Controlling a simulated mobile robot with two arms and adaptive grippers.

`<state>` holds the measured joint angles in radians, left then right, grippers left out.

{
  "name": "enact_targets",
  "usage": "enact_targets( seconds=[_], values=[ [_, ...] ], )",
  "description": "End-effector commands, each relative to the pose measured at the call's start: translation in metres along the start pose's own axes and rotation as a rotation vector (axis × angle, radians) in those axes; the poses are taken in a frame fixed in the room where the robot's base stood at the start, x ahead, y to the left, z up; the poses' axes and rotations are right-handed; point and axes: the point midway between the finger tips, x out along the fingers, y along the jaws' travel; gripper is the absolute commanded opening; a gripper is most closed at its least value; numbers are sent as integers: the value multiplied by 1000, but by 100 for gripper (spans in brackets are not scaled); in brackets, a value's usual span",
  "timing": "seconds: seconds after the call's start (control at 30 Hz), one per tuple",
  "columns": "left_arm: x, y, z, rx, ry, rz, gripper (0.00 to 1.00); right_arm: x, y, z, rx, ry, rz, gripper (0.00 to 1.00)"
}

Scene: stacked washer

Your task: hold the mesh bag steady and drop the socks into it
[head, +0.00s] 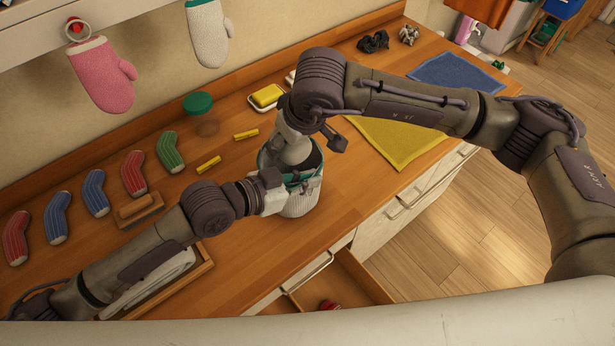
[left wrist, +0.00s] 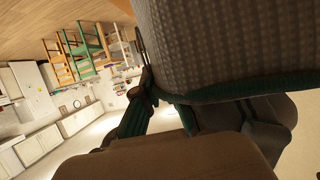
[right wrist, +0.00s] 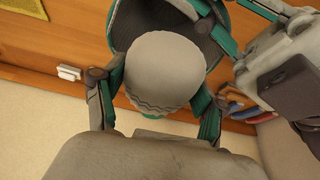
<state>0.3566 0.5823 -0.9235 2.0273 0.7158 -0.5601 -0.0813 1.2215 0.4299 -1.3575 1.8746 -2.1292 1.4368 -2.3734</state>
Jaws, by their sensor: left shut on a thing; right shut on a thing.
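The mesh bag (head: 301,200) is a pale, upright, round bag with a green rim and a dark inside. It stands on the wooden counter. My left gripper (head: 288,181) is shut on its rim; the bag's woven side (left wrist: 230,45) fills the top of the left wrist view. My right gripper (right wrist: 162,85) is shut on a rounded pale grey bundle (right wrist: 165,70) with a ribbed edge, apparently socks, over the bag's mouth. Red, blue and green striped socks (head: 60,217) lie in a row at the left. The bag's bottom is hidden.
A brush (head: 139,208), yellow pegs (head: 209,164) and a green-lidded jar (head: 198,103) lie left of the bag. A yellow cloth (head: 400,145) and blue cloth (head: 455,72) lie right. An open drawer (head: 350,275) juts out in front. Mitts (head: 103,75) hang above.

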Motion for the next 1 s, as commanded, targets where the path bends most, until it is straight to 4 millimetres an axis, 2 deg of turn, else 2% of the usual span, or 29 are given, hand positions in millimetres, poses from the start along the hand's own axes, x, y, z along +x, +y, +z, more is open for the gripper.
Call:
enact_targets(
  seconds=[0.37,0.4,0.53,0.87,1.0],
  values=[
    [0,0,0,0,-1,0,0,4,0,2,0,-1,1,39],
    [0,0,0,0,-1,0,0,4,0,2,0,-1,1,77],
    [0,0,0,0,-1,0,0,4,0,2,0,0,1,99],
    [0,0,0,0,-1,0,0,4,0,2,0,0,1,100],
    [0,0,0,0,-1,0,0,-6,1,1,0,2,1,100]
  ],
)
